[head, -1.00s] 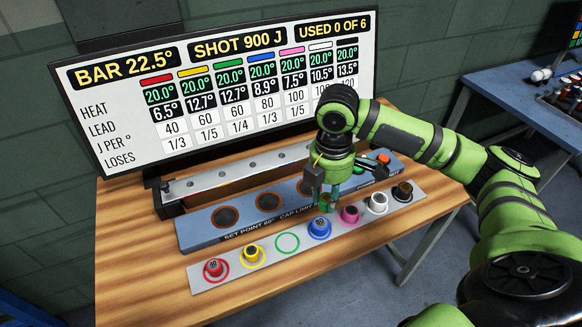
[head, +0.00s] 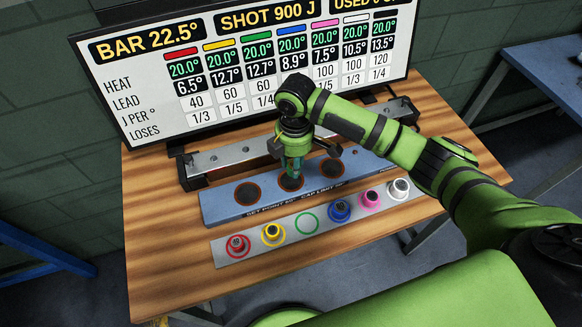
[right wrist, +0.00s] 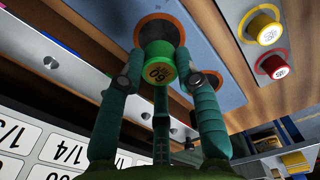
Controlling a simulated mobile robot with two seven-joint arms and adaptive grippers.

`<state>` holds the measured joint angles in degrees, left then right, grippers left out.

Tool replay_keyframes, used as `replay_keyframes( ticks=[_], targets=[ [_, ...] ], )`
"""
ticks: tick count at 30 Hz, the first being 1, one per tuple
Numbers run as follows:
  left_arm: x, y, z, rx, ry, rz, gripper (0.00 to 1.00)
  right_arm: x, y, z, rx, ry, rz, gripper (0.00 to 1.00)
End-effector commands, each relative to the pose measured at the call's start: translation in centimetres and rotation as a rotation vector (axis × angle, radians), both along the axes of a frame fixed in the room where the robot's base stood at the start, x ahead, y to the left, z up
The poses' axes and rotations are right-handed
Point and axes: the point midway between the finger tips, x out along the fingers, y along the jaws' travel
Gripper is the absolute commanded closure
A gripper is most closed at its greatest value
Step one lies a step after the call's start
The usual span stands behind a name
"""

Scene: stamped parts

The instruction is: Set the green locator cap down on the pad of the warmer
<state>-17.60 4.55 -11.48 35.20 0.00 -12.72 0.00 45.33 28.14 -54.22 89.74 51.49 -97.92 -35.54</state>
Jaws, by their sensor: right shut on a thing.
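The green locator cap (right wrist: 161,70), marked 60, is between the fingertips of my right gripper (head: 292,174) in the right wrist view. The gripper is shut on it. In the head view the fingers point down over the middle of three visible dark round pads on the blue warmer (head: 220,208). In the right wrist view the orange-ringed pad (right wrist: 155,30) shows right behind the cap. I cannot tell whether the cap touches it. The fingers mostly hide the cap in the head view. My left gripper is not in view.
A grey strip (head: 290,236) in front holds red (head: 237,245), yellow (head: 272,234), blue (head: 340,210), pink (head: 370,199) and white (head: 399,188) caps, with an empty green ring (head: 307,223). A metal bar (head: 235,157) and a display (head: 150,75) stand behind.

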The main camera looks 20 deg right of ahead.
Motion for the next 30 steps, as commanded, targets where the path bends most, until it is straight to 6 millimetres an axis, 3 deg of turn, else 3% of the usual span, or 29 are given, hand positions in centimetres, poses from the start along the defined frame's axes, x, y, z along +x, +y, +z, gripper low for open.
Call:
replay_keyframes(
  ticks=[6,13,25,26,27,30],
  targets=[
    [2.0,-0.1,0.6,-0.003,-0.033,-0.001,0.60,0.6,0.7,-1.2,-0.003,0.002,0.001,1.00],
    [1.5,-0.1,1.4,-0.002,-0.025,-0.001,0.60,0.6,0.6,-4.2,-0.003,0.000,0.001,1.00],
    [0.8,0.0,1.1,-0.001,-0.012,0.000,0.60,0.6,0.6,-4.9,-0.001,0.000,0.000,1.00],
    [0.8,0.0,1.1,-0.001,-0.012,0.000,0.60,0.6,0.6,-5.0,-0.002,0.000,0.000,0.63],
    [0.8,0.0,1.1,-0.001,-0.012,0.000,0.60,0.6,0.6,-4.9,-0.002,0.000,0.000,0.47],
    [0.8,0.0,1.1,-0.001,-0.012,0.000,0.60,0.6,0.6,-4.9,-0.002,0.000,0.001,0.43]
  ],
)
